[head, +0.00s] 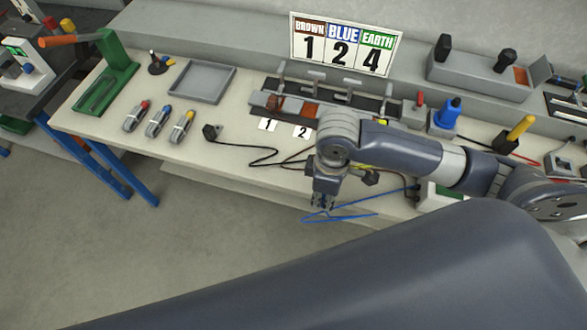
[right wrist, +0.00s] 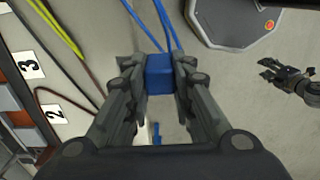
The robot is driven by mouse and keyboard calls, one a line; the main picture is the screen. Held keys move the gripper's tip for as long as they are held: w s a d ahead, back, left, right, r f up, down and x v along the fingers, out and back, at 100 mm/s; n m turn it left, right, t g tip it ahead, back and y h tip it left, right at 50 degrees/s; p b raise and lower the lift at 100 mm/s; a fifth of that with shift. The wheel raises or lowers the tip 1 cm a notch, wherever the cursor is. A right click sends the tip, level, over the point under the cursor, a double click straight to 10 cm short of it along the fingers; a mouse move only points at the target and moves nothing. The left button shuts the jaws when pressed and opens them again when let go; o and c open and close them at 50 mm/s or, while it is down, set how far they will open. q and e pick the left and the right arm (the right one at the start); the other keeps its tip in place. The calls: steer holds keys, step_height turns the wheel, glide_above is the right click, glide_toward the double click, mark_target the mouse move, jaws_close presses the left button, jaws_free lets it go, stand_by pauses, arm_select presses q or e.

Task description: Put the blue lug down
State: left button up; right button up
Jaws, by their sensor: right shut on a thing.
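My right gripper (head: 322,205) hangs at the front edge of the workbench (head: 185,150), small in the head view. In the right wrist view its fingers are shut on the blue lug (right wrist: 160,75), a blue block between the fingertips. Blue cable (right wrist: 150,22) runs from the lug; in the head view the blue cable (head: 345,217) loops out past the bench edge, over the floor. The lug itself is hard to make out in the head view. My left gripper (right wrist: 264,68) shows small at the right of the right wrist view, its fingers apart and empty.
A terminal block (head: 325,115) with number cards stands behind the right gripper, under a sign (head: 345,45) reading BROWN 1, BLUE 2, EARTH 4. A black cable (head: 245,148) and a yellow-green cable (right wrist: 55,25) lie nearby. An empty grey tray (head: 202,82) is farther left.

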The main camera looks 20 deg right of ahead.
steer(key=shift+w, duration=0.35)
steer(key=w, duration=0.3)
steer(key=w+a+p, duration=0.1)
steer(key=w, duration=0.1)
steer(key=shift+w+f, duration=0.2)
steer(key=w, duration=0.3)
steer(key=w+a+p, duration=0.1)
steer(key=w, duration=0.2)
steer(key=w+a+f, duration=0.1)
steer(key=w, duration=0.2)
steer(key=shift+a, duration=0.1)
steer(key=shift+w+f+p, duration=0.2)
steer(key=shift+p, duration=0.2)
step_height(320, 180, down, 2)
steer(key=shift+f+p, duration=0.25)
steer(key=shift+p, duration=0.2)
steer(key=shift+f, duration=0.3)
arm_select(q)
steer(key=r, duration=0.1)
steer(key=d+r, duration=0.1)
steer(key=r, duration=0.1)
steer(key=shift+s+d+r, duration=0.15)
steer(key=shift+d+r, duration=0.1)
steer(key=shift+r, duration=0.1)
arm_select(e)
steer(key=shift+f, duration=0.1)
steer(key=shift+f, duration=0.1)
